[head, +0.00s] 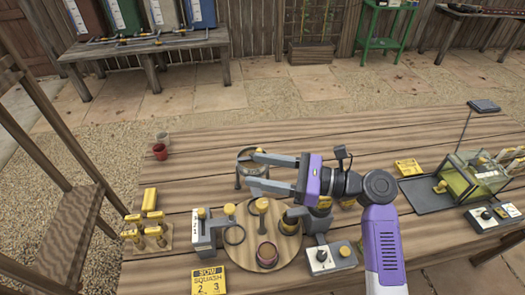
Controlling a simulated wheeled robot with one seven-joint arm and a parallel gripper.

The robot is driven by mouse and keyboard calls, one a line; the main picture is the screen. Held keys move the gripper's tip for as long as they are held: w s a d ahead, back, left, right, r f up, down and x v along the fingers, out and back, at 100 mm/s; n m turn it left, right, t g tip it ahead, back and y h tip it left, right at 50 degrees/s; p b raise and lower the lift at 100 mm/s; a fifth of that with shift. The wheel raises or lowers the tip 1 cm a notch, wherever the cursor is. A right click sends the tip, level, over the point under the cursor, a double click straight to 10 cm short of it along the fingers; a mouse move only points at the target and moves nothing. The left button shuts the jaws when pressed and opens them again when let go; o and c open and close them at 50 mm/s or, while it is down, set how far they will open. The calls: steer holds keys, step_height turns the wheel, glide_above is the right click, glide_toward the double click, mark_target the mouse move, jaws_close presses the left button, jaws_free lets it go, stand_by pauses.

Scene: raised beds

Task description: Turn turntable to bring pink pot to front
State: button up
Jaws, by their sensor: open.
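The round wooden turntable (243,247) lies on the front part of the table. A pot with a pinkish-red rim (267,255) stands at its front edge, dark inside. A yellow-knobbed upright post (262,206) stands near its back edge. A round grey container (240,168) shows behind and between the fingers, partly hidden.
A yellow sow squash card (210,281) lies in front. A glass-sided box (470,177) stands right.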

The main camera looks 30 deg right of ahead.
step_height(320, 180, up, 6)
steer(key=shift+f, duration=0.1)
stand_by(0.6)
